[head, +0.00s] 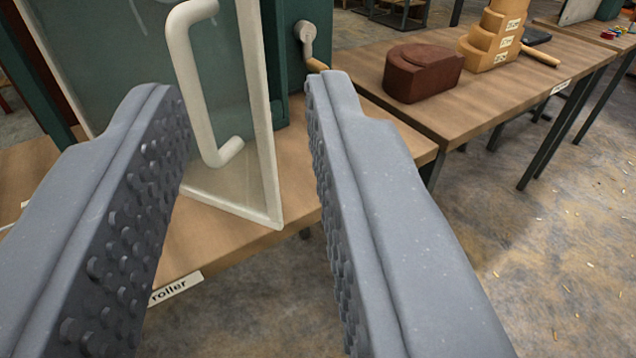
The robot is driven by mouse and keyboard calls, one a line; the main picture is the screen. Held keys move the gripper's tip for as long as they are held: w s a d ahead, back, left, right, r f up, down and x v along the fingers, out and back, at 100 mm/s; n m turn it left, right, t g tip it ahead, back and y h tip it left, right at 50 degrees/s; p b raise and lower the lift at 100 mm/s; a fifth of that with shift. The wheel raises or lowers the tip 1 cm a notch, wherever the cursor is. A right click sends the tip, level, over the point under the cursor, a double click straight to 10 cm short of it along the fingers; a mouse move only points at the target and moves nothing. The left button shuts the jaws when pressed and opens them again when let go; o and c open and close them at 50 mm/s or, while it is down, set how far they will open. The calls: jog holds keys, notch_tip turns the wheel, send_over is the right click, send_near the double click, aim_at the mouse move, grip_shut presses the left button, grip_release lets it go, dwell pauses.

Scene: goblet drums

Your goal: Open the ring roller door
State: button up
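The ring roller door (236,187) is a clear panel with a cream frame, at the upper left in the head view. A cream C-shaped handle (196,88) stands out from its face. The door's lower corner juts over the wooden bench, and it appears to stand at an angle to the green machine body (291,52) behind it. My gripper (252,85) is open, with its two grey studded fingers wide apart. The handle shows between the fingers, nearer the left one; I cannot tell how far beyond the tips it is. Nothing is held.
The wooden bench (225,240) carries a partly hidden label reading "roller" (175,288). A crank (307,40) with a wooden grip is right of the door. A second bench (470,95) holds a brown block (422,72) and stepped wooden blocks (492,40). Floor at right is open.

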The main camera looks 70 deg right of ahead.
jog(key=shift+s+a, duration=0.1)
jog(key=shift+s, duration=0.2)
